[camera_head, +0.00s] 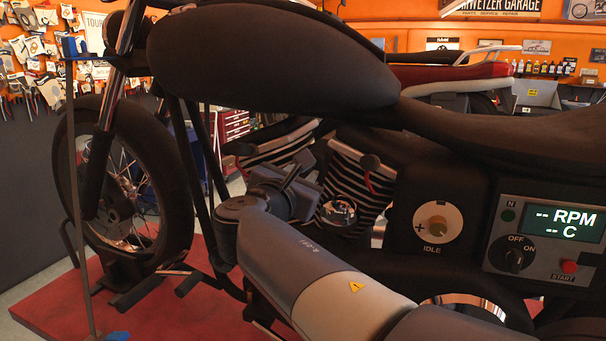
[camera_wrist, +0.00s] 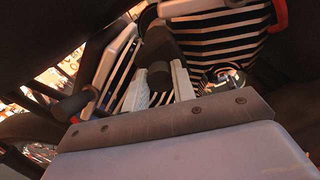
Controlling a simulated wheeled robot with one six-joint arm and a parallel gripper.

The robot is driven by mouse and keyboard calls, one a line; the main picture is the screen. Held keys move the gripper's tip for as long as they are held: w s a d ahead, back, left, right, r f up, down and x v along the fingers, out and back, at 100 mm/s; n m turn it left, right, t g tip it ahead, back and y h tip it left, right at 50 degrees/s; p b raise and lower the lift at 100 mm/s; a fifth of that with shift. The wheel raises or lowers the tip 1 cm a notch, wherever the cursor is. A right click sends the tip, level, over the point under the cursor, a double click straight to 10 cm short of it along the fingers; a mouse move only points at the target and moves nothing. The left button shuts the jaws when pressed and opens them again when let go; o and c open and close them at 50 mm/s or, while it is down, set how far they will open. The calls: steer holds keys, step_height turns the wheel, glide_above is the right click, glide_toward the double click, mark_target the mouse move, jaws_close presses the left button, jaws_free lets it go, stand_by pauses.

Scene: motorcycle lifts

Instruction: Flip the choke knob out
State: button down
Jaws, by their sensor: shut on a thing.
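My gripper (camera_head: 298,168) reaches up beside the engine in the head view, just left of the striped cooling fins. In the wrist view its two pale fingers (camera_wrist: 159,82) stand close on either side of a small dark knob-like piece (camera_wrist: 160,74), which I take to be the choke knob. The gripper is shut on this piece. The piece is dark and partly hidden by the fingers and shadow, so I cannot tell how far out it is flipped. In the head view my gripper hides it.
Striped engine fins (camera_head: 358,182) and a round chrome part (camera_head: 338,213) lie close to the right. The idle dial (camera_head: 437,222) and a control panel (camera_head: 545,240) with its display are farther right. The fuel tank (camera_head: 270,62) hangs above. The front wheel (camera_head: 125,185) stands left.

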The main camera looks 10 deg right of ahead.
steer(key=shift+v, duration=0.8)
steer(key=c, duration=1.1)
jaws_free()
steer(key=shift+c, duration=0.2)
steer(key=shift+s, duration=0.1)
steer(key=b+v, duration=0.2)
steer(key=v, duration=0.8)
steer(key=shift+s+a, duration=0.25)
steer(key=shift+a, duration=0.05)
steer(key=p+x, duration=0.2)
steer(key=x, duration=1)
steer(key=shift+w+d, duration=0.15)
steer(key=shift+w, duration=0.05)
